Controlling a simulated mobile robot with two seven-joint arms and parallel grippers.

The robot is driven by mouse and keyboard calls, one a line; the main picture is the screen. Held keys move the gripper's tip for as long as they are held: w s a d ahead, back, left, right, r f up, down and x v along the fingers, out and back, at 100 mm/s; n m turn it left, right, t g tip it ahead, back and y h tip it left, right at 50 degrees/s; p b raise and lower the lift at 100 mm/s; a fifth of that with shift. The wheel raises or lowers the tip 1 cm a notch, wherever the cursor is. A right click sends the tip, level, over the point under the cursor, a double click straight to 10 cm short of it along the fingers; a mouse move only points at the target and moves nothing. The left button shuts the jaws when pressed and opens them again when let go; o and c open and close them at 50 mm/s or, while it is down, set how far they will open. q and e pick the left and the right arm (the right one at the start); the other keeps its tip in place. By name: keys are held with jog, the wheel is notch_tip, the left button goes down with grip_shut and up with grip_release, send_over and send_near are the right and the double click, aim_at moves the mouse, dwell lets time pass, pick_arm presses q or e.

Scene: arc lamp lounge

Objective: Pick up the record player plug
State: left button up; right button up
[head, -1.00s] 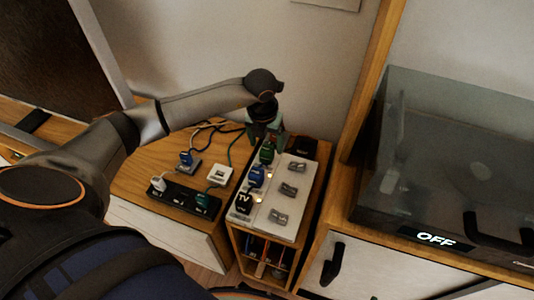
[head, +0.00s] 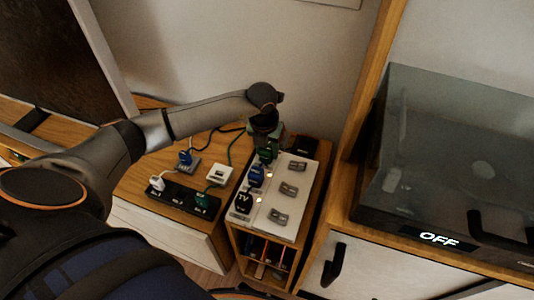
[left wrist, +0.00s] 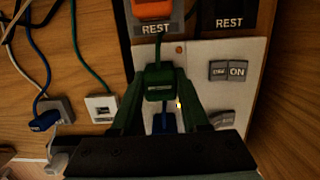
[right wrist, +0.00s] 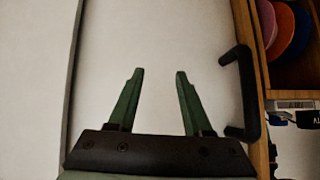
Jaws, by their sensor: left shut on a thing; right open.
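A green plug (head: 267,154) stands at the far end of the row of plugs on a white power strip (head: 270,225). My left gripper (head: 267,140) is over it, fingers pointing down. In the left wrist view the left gripper (left wrist: 160,95) is shut on the green plug (left wrist: 160,82), one finger on each side. A green cord runs up from it. I cannot read a label that marks it as the record player's. The record player (head: 455,165), under a smoky lid with an "OFF" display, is at the right. My right gripper (right wrist: 153,85) is open and empty before a white panel.
A blue plug (head: 256,176) and a black "TV" plug (head: 243,202) stand close in front on the strip. Grey switches (head: 289,189) line its right side. A black strip (head: 185,198) with more plugs lies left. A black handle (right wrist: 242,90) is beside my right gripper.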

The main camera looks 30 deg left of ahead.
pick_arm(q)
grip_shut()
pick_arm(e)
jog(key=shift+w+r, duration=0.1)
